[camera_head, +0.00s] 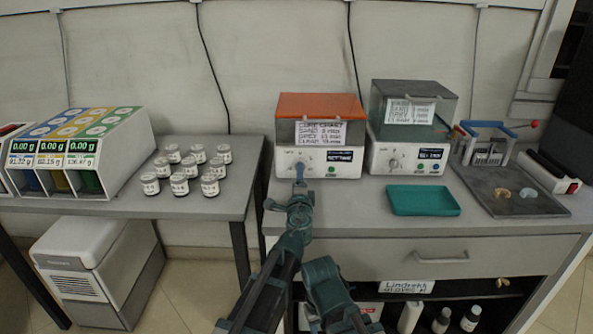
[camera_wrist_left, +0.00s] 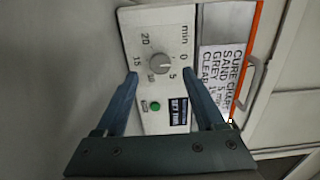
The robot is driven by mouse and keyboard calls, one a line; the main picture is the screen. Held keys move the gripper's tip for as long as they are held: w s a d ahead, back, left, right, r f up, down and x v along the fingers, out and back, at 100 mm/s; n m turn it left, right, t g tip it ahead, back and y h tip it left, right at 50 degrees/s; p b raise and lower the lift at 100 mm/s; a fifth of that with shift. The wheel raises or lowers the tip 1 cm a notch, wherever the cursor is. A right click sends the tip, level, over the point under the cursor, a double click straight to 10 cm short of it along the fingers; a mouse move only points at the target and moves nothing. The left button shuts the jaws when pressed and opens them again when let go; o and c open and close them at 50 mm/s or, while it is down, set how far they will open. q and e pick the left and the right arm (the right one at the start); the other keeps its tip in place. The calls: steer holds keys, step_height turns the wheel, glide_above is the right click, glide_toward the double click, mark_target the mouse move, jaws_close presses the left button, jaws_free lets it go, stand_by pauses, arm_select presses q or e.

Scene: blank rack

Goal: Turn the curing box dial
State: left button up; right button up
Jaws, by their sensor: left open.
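The curing box (camera_head: 345,168) with an orange lid (camera_head: 320,105) stands on the right bench. The left wrist view shows its white panel (camera_wrist_left: 142,117) with a round grey dial (camera_wrist_left: 160,63), marked 0 to 20 min, and a green button (camera_wrist_left: 155,107). I cannot tell clearly where the dial points. My left gripper (camera_head: 299,178) is in front of the panel and partly covers the dial in the head view. In the left wrist view the left gripper (camera_wrist_left: 161,75) is open, with a fingertip on each side of the dial.
A cure chart (camera_head: 322,133) hangs on the curing box front. A similar box with a grey lid (camera_head: 415,87) stands to its right. A teal tray (camera_head: 423,201) lies in front of that box. Several jars (camera_head: 180,184) stand on the left table.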

arm_select(q)
steer(key=w, duration=0.4)
jaws_close()
